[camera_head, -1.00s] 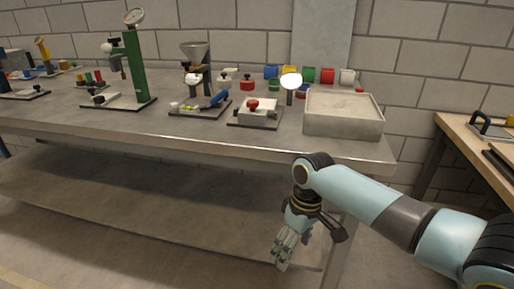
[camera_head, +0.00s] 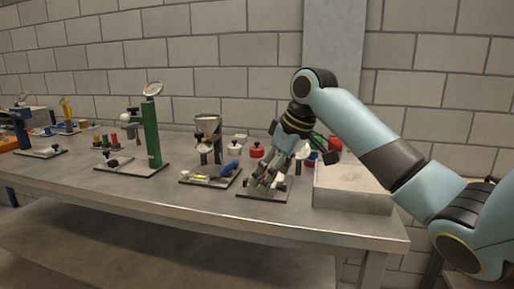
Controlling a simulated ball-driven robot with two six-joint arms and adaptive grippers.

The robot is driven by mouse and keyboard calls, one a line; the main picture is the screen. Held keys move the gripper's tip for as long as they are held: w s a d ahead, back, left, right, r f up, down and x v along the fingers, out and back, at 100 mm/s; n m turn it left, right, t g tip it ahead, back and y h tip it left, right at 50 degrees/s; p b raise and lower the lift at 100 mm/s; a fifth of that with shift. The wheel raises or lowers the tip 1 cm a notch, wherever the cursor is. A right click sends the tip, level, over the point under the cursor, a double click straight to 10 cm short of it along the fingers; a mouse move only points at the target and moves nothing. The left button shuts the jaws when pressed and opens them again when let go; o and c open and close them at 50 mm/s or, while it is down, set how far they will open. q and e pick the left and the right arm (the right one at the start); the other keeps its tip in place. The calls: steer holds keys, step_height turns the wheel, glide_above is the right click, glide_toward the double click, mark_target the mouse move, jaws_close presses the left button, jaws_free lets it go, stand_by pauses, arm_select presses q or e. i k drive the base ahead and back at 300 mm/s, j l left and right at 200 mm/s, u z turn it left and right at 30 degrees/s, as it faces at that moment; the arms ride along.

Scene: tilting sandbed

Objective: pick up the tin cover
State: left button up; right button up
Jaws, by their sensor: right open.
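My right gripper (camera_head: 268,179) points down over a low dark-based fixture (camera_head: 264,194) on the workbench, with its arm coming in from the right. Its fingers are open and hide most of the pale block on that fixture. I cannot tell whether the fingers touch it. No piece is clearly recognisable as the tin cover. Small lidded pots stand just behind, a white one (camera_head: 234,149) and a red one (camera_head: 257,151). My left gripper is not in view.
A pale sand tray (camera_head: 352,198) stands right of the gripper. To the left are a fixture with a blue tool (camera_head: 230,168), a funnel stand (camera_head: 207,126) and a green column press (camera_head: 150,132). The bench's front strip (camera_head: 200,203) is clear.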

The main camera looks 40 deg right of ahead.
mark_target(256, 152)
steer(key=i+l, duration=1.2)
